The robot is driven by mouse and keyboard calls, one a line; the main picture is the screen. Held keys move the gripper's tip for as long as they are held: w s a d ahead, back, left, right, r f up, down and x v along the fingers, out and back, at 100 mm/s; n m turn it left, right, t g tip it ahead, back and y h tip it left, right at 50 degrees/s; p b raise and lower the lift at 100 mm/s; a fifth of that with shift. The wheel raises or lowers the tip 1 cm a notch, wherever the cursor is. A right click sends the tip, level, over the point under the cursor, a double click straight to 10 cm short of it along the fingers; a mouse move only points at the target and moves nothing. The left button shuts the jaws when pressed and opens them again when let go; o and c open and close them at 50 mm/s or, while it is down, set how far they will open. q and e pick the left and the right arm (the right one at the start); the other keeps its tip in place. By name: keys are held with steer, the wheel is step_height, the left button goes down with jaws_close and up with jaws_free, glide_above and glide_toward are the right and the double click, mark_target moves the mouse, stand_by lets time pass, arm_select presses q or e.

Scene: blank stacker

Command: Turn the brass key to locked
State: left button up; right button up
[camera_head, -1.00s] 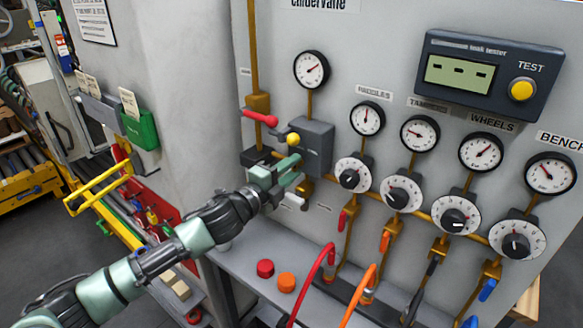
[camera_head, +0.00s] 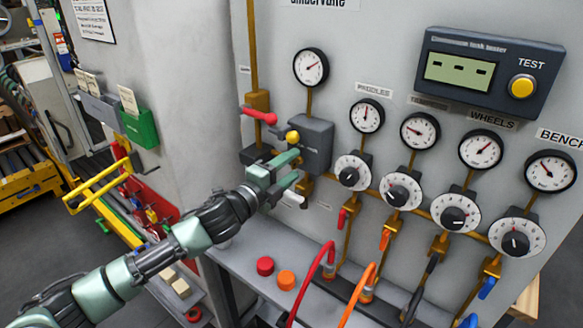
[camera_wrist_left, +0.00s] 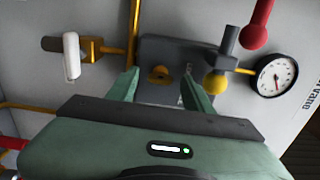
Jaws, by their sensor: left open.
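A small brass piece (camera_wrist_left: 159,74), which looks like the key, shows on the face of the dark grey box (camera_wrist_left: 178,55) in the left wrist view. My left gripper (camera_wrist_left: 160,80) is open, with one finger on each side of the brass piece and nothing held. I cannot tell whether the fingers touch it. In the head view the left gripper (camera_head: 296,167) is at the lower left of the grey box (camera_head: 318,145), and the key is hidden there. My right gripper is not in view.
A lever with a yellow ball (camera_wrist_left: 215,83) is close beside one finger. A red-handled valve (camera_head: 259,116) is to the upper left. A white-handled valve (camera_wrist_left: 71,57) is nearby. Dials (camera_head: 352,174) and hoses (camera_head: 328,255) lie to the right and below.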

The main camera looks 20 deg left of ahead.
arm_select(q)
steer(key=b+v, duration=0.2)
steer(key=v, duration=0.5)
steer(key=shift+s, duration=0.15)
